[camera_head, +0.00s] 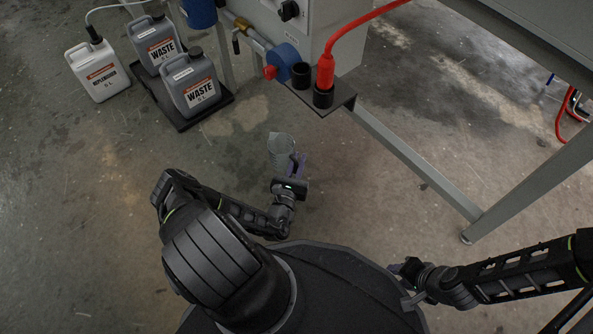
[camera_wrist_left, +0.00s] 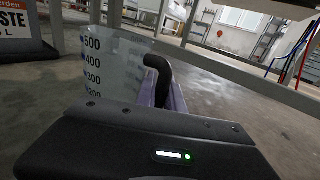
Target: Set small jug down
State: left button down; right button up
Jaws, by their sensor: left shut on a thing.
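The small jug (camera_head: 280,146) is a clear, greyish measuring jug over the concrete floor, in front of the machine. In the left wrist view the jug (camera_wrist_left: 110,65) shows blue marks from 500 down and a dark handle (camera_wrist_left: 157,75). My left gripper (camera_head: 298,165) is shut on the jug at its handle side. A purple finger (camera_wrist_left: 178,98) shows beside the handle in the wrist view. The jug looks roughly upright. Its base is hidden in the wrist view, so I cannot tell whether it touches the floor. My right gripper (camera_head: 408,284) is at the lower right, away from the jug; its jaws are unclear.
Two grey waste canisters (camera_head: 191,84) stand on a black tray (camera_head: 222,103) at upper left, beside a white replenisher canister (camera_head: 98,74). A shelf (camera_head: 338,98) carries black holders, one with a red hose nozzle (camera_head: 325,72). A metal leg (camera_head: 525,185) stands right. Floor around the jug is clear.

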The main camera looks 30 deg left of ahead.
pick_arm(q)
jog(key=shift+f, duration=0.25)
notch_tip(320, 180, down, 4)
jog(key=shift+r+b, duration=0.1)
jog(key=shift+b, duration=1.15)
jog(key=c, duration=1.5)
grip_release()
jog(key=shift+o, duration=0.2)
